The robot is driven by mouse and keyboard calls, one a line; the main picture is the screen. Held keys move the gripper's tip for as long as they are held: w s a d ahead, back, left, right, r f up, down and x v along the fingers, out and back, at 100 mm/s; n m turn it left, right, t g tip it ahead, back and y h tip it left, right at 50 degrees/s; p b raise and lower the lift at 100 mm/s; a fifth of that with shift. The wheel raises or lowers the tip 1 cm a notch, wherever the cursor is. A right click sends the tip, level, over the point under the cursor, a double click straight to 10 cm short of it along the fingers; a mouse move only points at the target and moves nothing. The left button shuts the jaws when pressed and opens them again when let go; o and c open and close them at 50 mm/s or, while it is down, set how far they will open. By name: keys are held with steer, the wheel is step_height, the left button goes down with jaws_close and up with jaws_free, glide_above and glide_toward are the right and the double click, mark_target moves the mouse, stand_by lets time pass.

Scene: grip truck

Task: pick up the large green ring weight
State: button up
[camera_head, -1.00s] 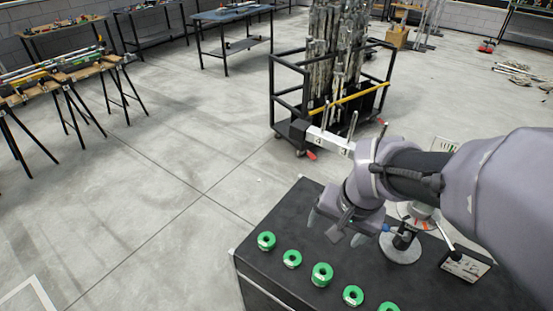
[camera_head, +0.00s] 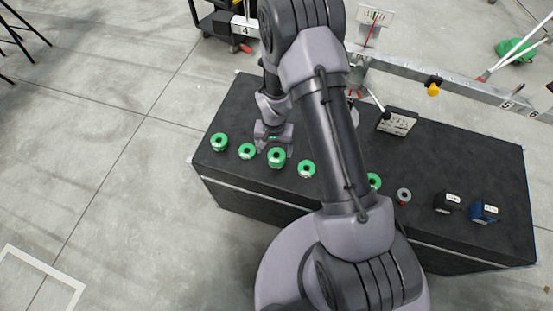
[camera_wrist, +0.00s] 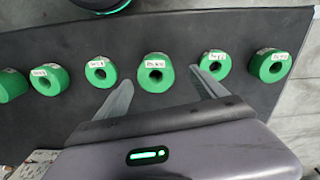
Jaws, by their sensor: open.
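The large green ring weight (camera_head: 277,158) stands in a row of green ring weights on the black table. It looks the biggest of the row and has a dark central hole. In the wrist view, the large ring (camera_wrist: 155,73) has a white label and lies between and beyond the two fingertips. My gripper (camera_head: 273,147) is just above and behind this ring in the head view. Its fingers in the wrist view (camera_wrist: 161,77) are spread apart with nothing held. Whether a finger touches the ring cannot be told.
Smaller green rings stand close on both sides, such as one at left (camera_head: 247,151) and one at right (camera_head: 306,169). A small grey ring (camera_head: 403,196), a black block (camera_head: 447,203) and a blue block (camera_head: 484,212) stand farther right. A long metal beam (camera_head: 440,83) spans behind.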

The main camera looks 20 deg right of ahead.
mark_target(277, 156)
steer(key=f, duration=0.1)
steer(key=f+b, duration=0.1)
steer(key=f, duration=0.1)
steer(key=f+b, duration=0.1)
steer(key=f, duration=0.1)
steer(key=shift+s+d+f, duration=0.1)
steer(key=shift+d, duration=0.25)
steer(key=shift+c, duration=0.7)
jaws_close()
steer(key=shift+r, duration=0.25)
